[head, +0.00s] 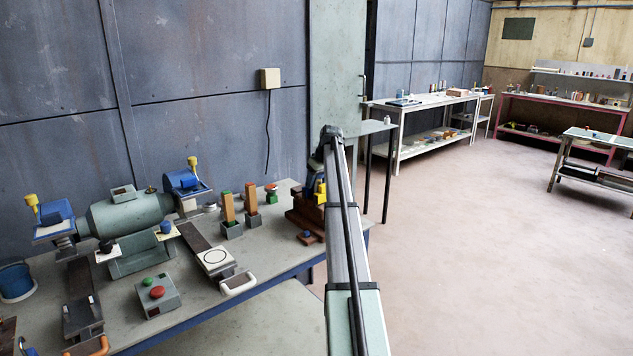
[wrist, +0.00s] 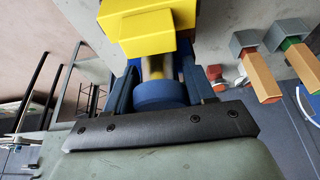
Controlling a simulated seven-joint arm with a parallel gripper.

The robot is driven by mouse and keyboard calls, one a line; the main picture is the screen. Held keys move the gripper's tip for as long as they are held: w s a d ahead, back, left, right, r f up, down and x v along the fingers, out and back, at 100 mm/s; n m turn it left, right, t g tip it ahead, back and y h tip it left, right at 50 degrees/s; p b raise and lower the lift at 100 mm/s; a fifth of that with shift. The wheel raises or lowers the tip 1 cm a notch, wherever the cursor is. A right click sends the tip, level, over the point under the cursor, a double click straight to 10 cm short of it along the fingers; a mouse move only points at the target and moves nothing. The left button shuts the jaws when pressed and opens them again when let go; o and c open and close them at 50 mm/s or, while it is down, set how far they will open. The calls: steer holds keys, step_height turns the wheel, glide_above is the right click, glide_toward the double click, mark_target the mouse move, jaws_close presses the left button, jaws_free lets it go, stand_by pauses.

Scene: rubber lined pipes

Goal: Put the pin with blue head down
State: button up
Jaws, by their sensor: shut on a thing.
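My gripper (wrist: 165,95) is shut on the blue round head of the pin (wrist: 165,98) in the wrist view. A short piece of the pin's shaft shows beyond the head, running toward a yellow block (wrist: 145,30). The block hides the far end of the shaft, so I cannot tell whether the pin touches it. In the head view my gripper (head: 319,172) is at the right end of the workbench, just above the yellow block (head: 321,192) and a dark brown stepped block (head: 303,214). The held pin cannot be made out there.
The workbench (head: 270,262) carries a bench grinder (head: 130,216), two orange upright blocks (head: 228,207) (head: 251,197), a button box (head: 157,294) and a small brown piece with a dark blue top (head: 308,237).

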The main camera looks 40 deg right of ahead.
steer(key=shift+f, duration=0.1)
steer(key=o, duration=1.5)
steer(key=shift+f, duration=0.1)
steer(key=shift+c, duration=0.2)
steer(key=v, duration=1.2)
